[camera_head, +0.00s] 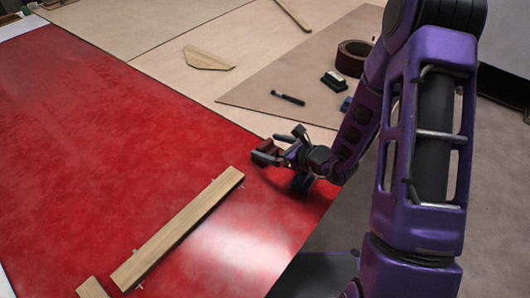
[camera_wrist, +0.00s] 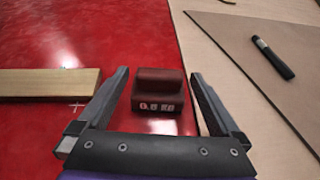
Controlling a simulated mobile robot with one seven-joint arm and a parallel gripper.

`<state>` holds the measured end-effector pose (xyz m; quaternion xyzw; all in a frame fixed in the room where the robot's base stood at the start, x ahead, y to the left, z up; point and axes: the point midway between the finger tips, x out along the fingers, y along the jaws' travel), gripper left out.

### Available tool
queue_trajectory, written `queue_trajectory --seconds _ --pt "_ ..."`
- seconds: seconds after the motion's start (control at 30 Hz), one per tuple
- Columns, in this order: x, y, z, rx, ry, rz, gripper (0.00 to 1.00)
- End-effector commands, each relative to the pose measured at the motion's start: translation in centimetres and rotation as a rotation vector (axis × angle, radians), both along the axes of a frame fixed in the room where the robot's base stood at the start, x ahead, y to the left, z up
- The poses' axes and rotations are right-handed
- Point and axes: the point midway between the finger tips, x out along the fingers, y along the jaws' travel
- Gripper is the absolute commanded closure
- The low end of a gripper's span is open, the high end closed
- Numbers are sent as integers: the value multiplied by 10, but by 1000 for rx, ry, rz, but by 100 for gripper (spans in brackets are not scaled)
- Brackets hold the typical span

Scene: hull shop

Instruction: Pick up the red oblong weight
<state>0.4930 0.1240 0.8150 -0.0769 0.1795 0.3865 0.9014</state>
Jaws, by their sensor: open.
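The red oblong weight (camera_wrist: 159,92) is a dark red block with a raised top and white "0.8 KG" lettering on its near face. In the wrist view it stands on the red surface, between and slightly ahead of my open gripper fingers (camera_wrist: 162,98), with a gap on both sides. In the head view the weight (camera_head: 266,153) shows in part by the fingertips of my gripper (camera_head: 277,145), near the right edge of the red surface. My gripper is open and empty.
A wooden batten (camera_head: 180,228) lies on the red surface (camera_head: 90,120) left of the weight; its end (camera_wrist: 50,83) shows left of my gripper. A black marker (camera_head: 288,98), a black block (camera_head: 334,81) and a brown tape roll (camera_head: 353,57) lie on the brown sheet (camera_head: 290,70) behind.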

Motion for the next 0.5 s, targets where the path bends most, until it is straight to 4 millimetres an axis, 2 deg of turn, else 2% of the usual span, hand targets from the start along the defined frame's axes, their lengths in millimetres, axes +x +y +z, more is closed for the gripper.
queue_trajectory --seconds 0.17,0.4,0.43,0.5 --pt "13 14 -8 1 0 2 0" --pt "14 15 -8 0 0 1 0" --pt "14 15 -8 0 0 1 2" --pt "14 15 -8 0 0 1 14"
